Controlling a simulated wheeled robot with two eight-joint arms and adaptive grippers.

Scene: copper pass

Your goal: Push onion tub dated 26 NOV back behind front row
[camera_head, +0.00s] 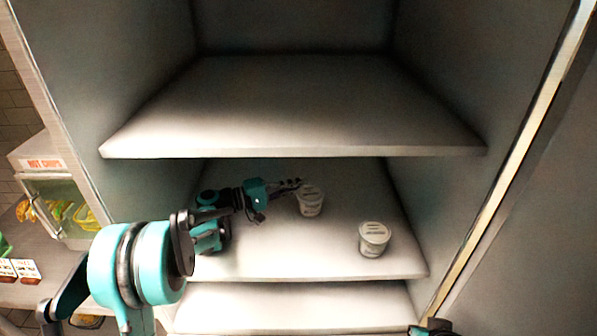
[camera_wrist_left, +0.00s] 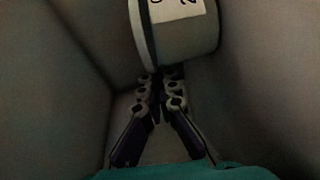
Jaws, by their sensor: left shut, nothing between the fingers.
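Two white lidded tubs stand upright on the middle shelf. The farther tub (camera_head: 310,203) is right by my left gripper (camera_head: 294,184), and the nearer tub (camera_head: 374,240) stands to the right, closer to the front edge. The dates are too small to read in the head view. In the left wrist view, a tub (camera_wrist_left: 186,52) with a white label fills the top; only part of its black writing shows. My left gripper (camera_wrist_left: 163,84) is shut and empty, its fingertips at the tub's side; I cannot tell whether they touch.
The middle shelf (camera_head: 290,262) is otherwise bare, with free room around the tubs. An upper shelf (camera_head: 290,110) hangs over it and a lower shelf (camera_head: 290,305) lies below. The cabinet's side walls close in left and right. A glass-fronted case (camera_head: 62,205) stands outside at left.

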